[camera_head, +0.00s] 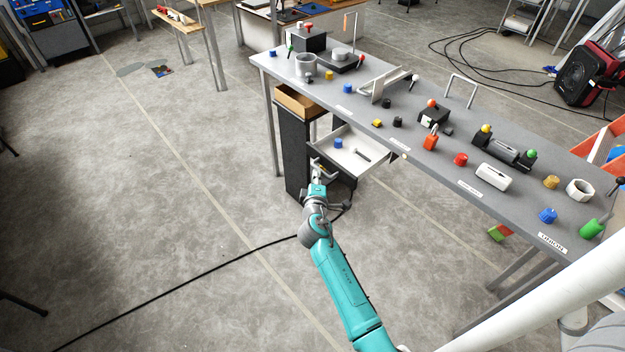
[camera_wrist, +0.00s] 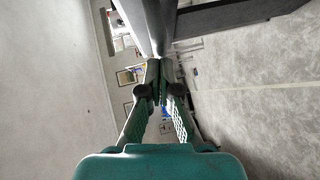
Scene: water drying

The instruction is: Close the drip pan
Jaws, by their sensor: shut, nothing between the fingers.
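The drip pan (camera_head: 377,143) is a shallow white tray pulled out from under the grey workbench. A blue knob-like piece (camera_head: 338,143) and a dark bolt-like piece (camera_head: 362,155) lie in it. My gripper (camera_head: 316,163) is at the pan's near left corner, with its fingers shut and nothing between them. I cannot tell whether it touches the pan. In the wrist view the shut fingers (camera_wrist: 160,70) point away from the camera, and a dark grey edge crosses above them; I cannot tell which part it is.
The workbench top (camera_head: 420,160) holds several knobs, blocks and fixtures. A dark cabinet (camera_head: 292,150) with a wooden open box (camera_head: 297,101) on top stands left of the pan. A black cable (camera_head: 200,275) runs over the floor.

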